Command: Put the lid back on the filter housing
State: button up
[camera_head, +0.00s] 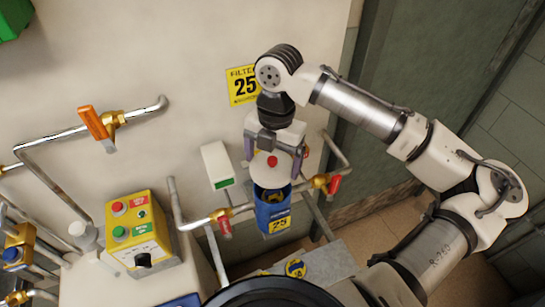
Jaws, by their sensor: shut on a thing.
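The filter housing (273,218) is a blue upright cylinder with a yellow label reading 25, fixed in the pipework in the head view. Its top looks open, with a dark inside showing. The lid (271,168) is a pale round disc with a red knob in its middle. My gripper (272,160) is shut on the lid and holds it at the upper edge of the housing in the picture. I cannot tell whether the lid touches the housing or hangs above it. The gripper partly hides the lid's far side.
Red-handled valves (225,228) and (334,185) flank the housing on its pipe. A white box with a green strip (217,165) is at left of the gripper. A yellow control box (140,233) and an orange-handled valve (95,125) are farther left. A grey ledge (325,262) lies below.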

jog(key=shift+s+f, duration=0.15)
jog(key=shift+f, duration=0.7)
notch_tip(320, 180, down, 3)
jog(key=b, duration=0.2)
jog(key=shift+b, duration=0.3)
jog(key=shift+f+b, duration=0.4)
jog(key=shift+f, duration=0.4)
jog(key=shift+f+p, duration=0.2)
jog(key=shift+p, duration=0.15)
dwell(1.0)
jog(key=o, duration=0.8)
jog(key=shift+c, duration=0.2)
jog(key=shift+r, duration=0.1)
